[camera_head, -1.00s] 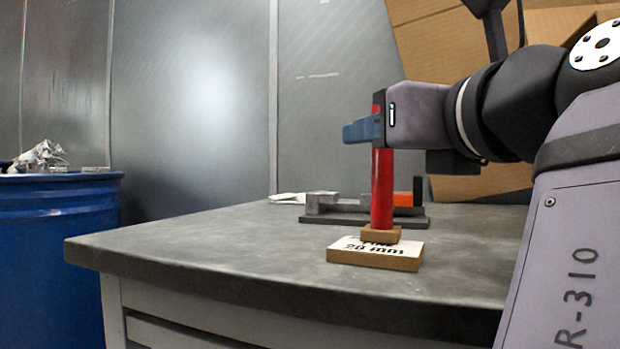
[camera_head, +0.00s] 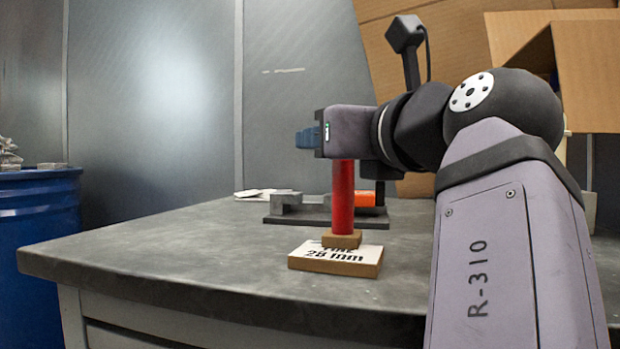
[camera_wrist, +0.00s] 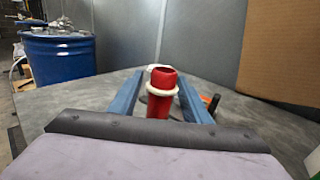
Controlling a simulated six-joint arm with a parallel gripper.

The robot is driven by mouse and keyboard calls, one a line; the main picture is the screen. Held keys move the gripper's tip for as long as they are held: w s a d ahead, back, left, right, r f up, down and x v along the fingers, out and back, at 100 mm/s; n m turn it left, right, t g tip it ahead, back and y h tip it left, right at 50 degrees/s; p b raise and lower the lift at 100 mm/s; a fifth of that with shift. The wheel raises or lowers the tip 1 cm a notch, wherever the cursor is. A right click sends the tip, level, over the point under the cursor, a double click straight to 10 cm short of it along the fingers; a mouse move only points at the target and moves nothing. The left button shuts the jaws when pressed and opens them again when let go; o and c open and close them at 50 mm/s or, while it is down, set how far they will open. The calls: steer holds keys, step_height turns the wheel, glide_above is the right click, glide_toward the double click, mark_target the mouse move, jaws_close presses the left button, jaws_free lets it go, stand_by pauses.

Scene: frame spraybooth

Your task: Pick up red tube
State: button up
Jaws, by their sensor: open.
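The red tube (camera_head: 342,200) stands upright on a small wooden block (camera_head: 341,239) on a labelled plate (camera_head: 335,264) reading "28 mm". My gripper (camera_head: 300,138) is level with the tube's upper part in the head view, its body hiding the tube's top and its blue fingers pointing left. In the wrist view my gripper (camera_wrist: 160,75) is open, with a blue finger on each side of the red tube (camera_wrist: 158,106). Gaps show on both sides near the tube's top. A pale ring (camera_wrist: 159,90) goes around the tube just below its open top.
A grey fixture (camera_head: 288,201) with an orange part (camera_head: 366,198) sits behind the tube on the grey table (camera_head: 180,245). A blue drum (camera_head: 45,225) stands at the left, and cardboard boxes (camera_head: 450,40) are behind the arm. The table's left side is clear.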

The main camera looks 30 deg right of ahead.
steer(key=shift+w, duration=0.2)
jaws_close()
steer(key=shift+r, duration=0.1)
